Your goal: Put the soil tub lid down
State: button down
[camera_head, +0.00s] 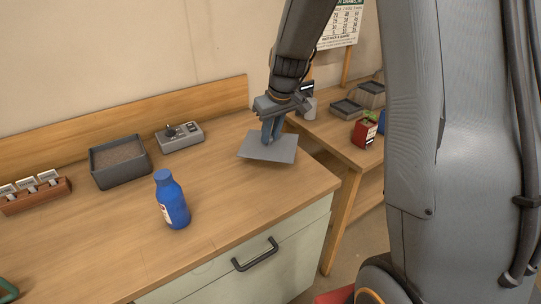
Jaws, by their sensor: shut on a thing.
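The soil tub lid (268,150) is a flat grey square plate near the right end of the wooden counter. My gripper (271,138) points down over it and is shut on it, at about its middle. The lid looks slightly tilted, and I cannot tell whether it touches the counter or hangs just above it. The soil tub (120,163) is a dark grey open box with brown soil inside, standing at the left back of the counter.
A blue bottle (172,200) stands on the counter (235,205) left of the lid. A grey device (179,137) sits behind, and a wooden block with white labels (36,191) is at far left. A lower side table (340,143) holds trays and a red plant pot (364,132).

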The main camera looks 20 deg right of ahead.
aim_at(272, 145)
jog(key=shift+w+d+r+p, duration=0.15)
jog(key=shift+r+p, duration=0.15)
jog(key=shift+r, duration=0.35)
jog(key=shift+w+d+r+p, duration=0.15)
jog(key=shift+r+p, duration=0.15)
jog(key=shift+r, duration=0.3)
notch_tip(272, 145, down, 10)
jog(key=shift+w+a+r+p, duration=0.1)
jog(key=shift+a+p, duration=0.05)
jog(key=shift+p, duration=1.05)
jog(key=c, duration=1.6)
grip_release()
